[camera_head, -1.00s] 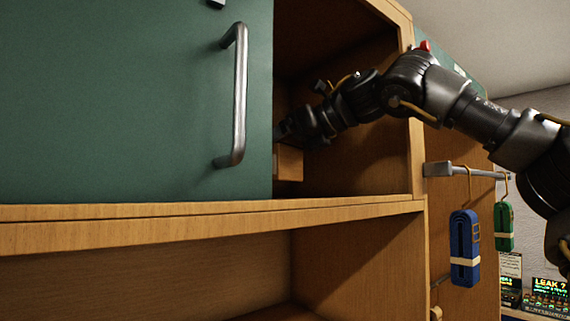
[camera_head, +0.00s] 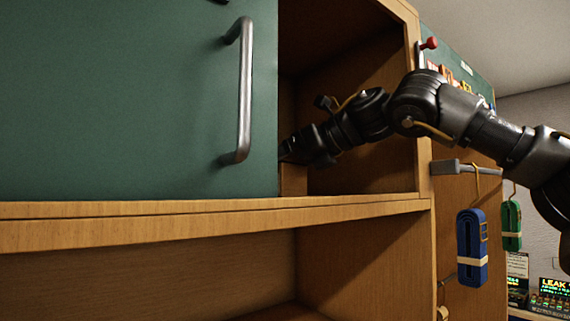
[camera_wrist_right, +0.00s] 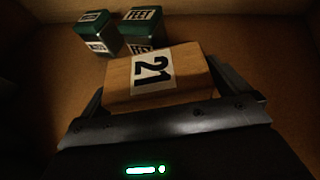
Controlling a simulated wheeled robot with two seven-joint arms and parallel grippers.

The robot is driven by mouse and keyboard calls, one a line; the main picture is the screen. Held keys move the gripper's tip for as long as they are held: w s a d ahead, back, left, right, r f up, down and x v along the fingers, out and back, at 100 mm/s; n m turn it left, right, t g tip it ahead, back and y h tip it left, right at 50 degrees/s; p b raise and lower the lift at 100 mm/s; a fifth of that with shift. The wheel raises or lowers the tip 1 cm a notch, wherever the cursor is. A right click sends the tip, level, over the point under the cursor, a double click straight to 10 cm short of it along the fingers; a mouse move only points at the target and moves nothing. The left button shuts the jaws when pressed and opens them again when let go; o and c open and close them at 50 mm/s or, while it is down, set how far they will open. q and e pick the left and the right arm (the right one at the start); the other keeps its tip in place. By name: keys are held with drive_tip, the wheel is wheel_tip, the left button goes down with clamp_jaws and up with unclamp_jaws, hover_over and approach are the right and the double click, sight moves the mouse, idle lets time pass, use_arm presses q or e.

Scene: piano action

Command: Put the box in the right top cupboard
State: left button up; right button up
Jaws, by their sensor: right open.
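The box (camera_wrist_right: 160,75) is a wooden block with a white label reading 21. In the right wrist view it lies between the two spread fingers of my right gripper (camera_wrist_right: 168,92). In the head view a pale part of the box (camera_head: 293,181) shows below my right gripper (camera_head: 289,153), low in the open cupboard (camera_head: 390,165) and close to its floor. The gripper is open around the box; whether a finger still touches it I cannot tell. The green door's edge partly hides the gripper and box. My left gripper is not in view.
Two small dark green boxes with white labels (camera_wrist_right: 92,32) (camera_wrist_right: 141,30) stand beyond the box inside the cupboard. The green door (camera_head: 120,100) with a metal handle (camera_head: 240,95) covers the left. Blue (camera_head: 471,245) and green (camera_head: 511,225) straps hang on hooks at the right side.

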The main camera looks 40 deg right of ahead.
drive_tip(key=shift+s+d+r+b, duration=0.15)
drive_tip(key=shift+s+b, duration=0.1)
drive_tip(key=shift+b, duration=0.05)
drive_tip(key=b+v, duration=0.2)
drive_tip(key=v, duration=0.9)
drive_tip(key=shift+s+b, duration=0.15)
drive_tip(key=shift+b, duration=0.15)
drive_tip(key=shift+r, duration=0.1)
